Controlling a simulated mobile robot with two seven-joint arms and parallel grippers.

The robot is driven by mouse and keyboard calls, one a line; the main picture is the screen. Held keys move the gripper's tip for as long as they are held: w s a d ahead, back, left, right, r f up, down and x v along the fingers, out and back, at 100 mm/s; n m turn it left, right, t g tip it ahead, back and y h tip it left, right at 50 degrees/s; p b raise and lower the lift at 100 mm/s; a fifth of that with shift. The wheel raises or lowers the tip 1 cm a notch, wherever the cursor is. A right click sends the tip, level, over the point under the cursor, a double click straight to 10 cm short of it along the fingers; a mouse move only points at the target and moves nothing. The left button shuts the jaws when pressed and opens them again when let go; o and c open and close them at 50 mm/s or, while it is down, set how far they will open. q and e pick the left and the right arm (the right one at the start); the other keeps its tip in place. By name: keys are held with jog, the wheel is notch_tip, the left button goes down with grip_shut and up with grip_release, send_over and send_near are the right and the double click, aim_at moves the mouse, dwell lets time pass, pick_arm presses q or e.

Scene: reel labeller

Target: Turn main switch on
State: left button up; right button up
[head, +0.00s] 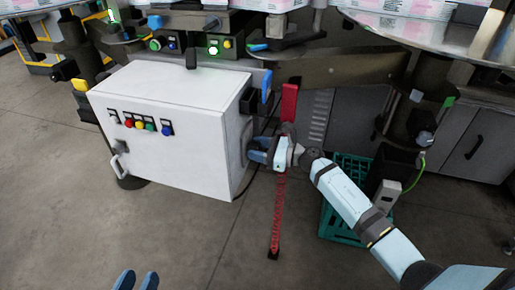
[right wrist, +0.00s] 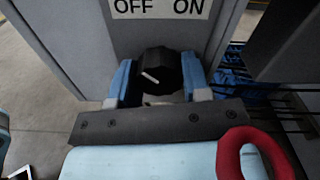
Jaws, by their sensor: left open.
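The main switch (right wrist: 168,72) is a black rotary knob on the grey side panel in the right wrist view. Its white mark tilts up and to the left, toward OFF on the OFF/ON label (right wrist: 160,8) above. My right gripper (right wrist: 160,88) has one blue finger on each side of the knob and is shut on it. In the head view my right gripper (head: 258,152) is at the right side of the white cabinet (head: 170,88) and hides the knob. My left gripper (head: 137,281) is open and empty, at the bottom edge over the floor.
The cabinet front has coloured buttons (head: 140,124) and a handle (head: 118,160). A green crate (head: 340,232) stands on the floor under my right arm. A red strip (head: 279,215) runs beside the gripper. Machine parts and a round metal table (head: 440,32) are behind.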

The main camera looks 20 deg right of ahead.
pick_arm(q)
jog(key=shift+a, duration=0.1)
pick_arm(e)
jog(key=shift+m, duration=0.3)
jog(key=shift+r+m+p, duration=0.1)
jog(key=shift+m+p, duration=0.55)
jog(key=shift+m, duration=0.25)
jog(key=m+p, duration=0.2)
jog(key=m, duration=0.2)
jog(key=shift+m, duration=0.3)
jog(key=shift+m+p, duration=0.4)
jog(key=m+p, duration=0.2)
jog(key=m, duration=0.1)
jog(key=shift+r+m, duration=0.1)
jog(key=shift+m, duration=0.2)
jog(key=m+p, duration=0.3)
jog(key=m, duration=0.2)
jog(key=shift+m, duration=0.4)
pick_arm(q)
jog(key=s+a+f+g+y, duration=0.2)
jog(key=a+f+g, duration=0.1)
jog(key=f, duration=0.1)
jog(key=shift+s+a+f+g+y+p, duration=0.3)
jog(key=shift+s+a+f+g+y, duration=0.05)
jog(key=shift+g+y, duration=0.05)
pick_arm(e)
jog(key=shift+m, duration=0.3)
